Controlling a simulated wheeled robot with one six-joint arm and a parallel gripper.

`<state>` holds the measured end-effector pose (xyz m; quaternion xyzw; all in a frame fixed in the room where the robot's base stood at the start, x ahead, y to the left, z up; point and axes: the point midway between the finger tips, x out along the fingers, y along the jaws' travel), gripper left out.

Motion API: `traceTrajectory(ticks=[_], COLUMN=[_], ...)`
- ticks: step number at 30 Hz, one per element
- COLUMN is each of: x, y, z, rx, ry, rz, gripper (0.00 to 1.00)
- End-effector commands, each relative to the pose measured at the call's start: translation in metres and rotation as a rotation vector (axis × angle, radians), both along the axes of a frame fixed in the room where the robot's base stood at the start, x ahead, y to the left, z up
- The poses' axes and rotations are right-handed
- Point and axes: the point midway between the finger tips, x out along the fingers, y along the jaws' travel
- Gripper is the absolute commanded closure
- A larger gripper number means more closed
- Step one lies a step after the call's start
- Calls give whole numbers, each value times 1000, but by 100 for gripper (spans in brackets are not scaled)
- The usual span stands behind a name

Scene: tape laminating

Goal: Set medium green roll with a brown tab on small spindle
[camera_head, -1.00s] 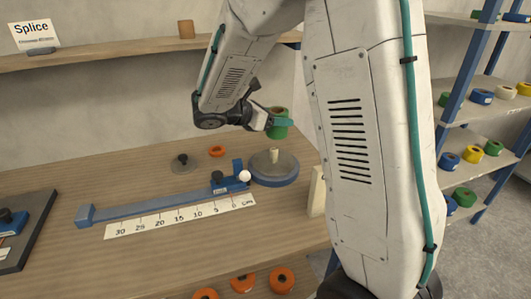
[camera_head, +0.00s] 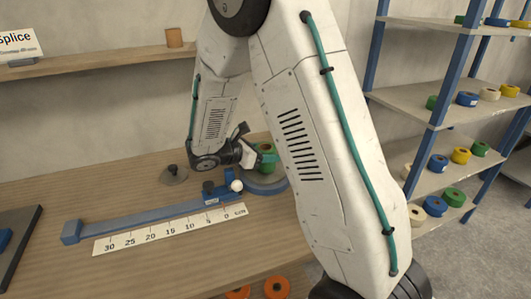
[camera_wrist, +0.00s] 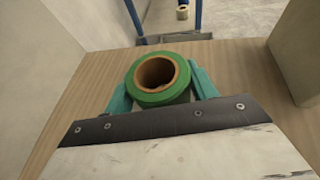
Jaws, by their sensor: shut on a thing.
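A green roll (camera_head: 267,160) with a brown core is in my gripper (camera_head: 254,158), at the blue round base (camera_head: 272,189) at the back right of the bench. In the wrist view the roll (camera_wrist: 160,78) sits upright between two teal fingers, its core opening facing the camera. The fingers of my gripper (camera_wrist: 160,84) are shut on its sides. The pale spindle on the round base is hidden by the roll and gripper. I cannot tell whether the roll rests on the base or is around the spindle. No brown tab can be made out.
A grey disc with a dark knob (camera_head: 173,174) lies left of my gripper. A blue bar with a white ball (camera_head: 236,185) and a ruler (camera_head: 170,232) lie in front. Orange rolls (camera_head: 276,287) sit below the bench front. A shelf rack (camera_head: 440,112) stands right.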

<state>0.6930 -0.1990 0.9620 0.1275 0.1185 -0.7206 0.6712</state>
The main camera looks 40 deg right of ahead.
Motion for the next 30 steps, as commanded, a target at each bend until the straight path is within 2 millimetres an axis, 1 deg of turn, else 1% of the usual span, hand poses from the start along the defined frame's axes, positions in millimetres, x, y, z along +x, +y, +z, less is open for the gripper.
traceTrajectory(ticks=[4, 5, 6, 7, 14, 17, 20, 22, 30], x=[0, 0, 0, 0, 0, 0, 1, 3, 6], y=[0, 0, 0, 0, 0, 0, 11, 23, 78], z=[-3, -3, -3, -3, -3, 1, 5, 9, 29], rx=[0, 0, 0, 0, 0, 0, 0, 0, 0], ry=[1, 1, 1, 1, 0, -1, -2, -2, -2], rz=[0, 0, 0, 0, 0, 0, 2, 5, 5], gripper=[67, 35, 24, 21, 21, 21, 21, 21, 21])
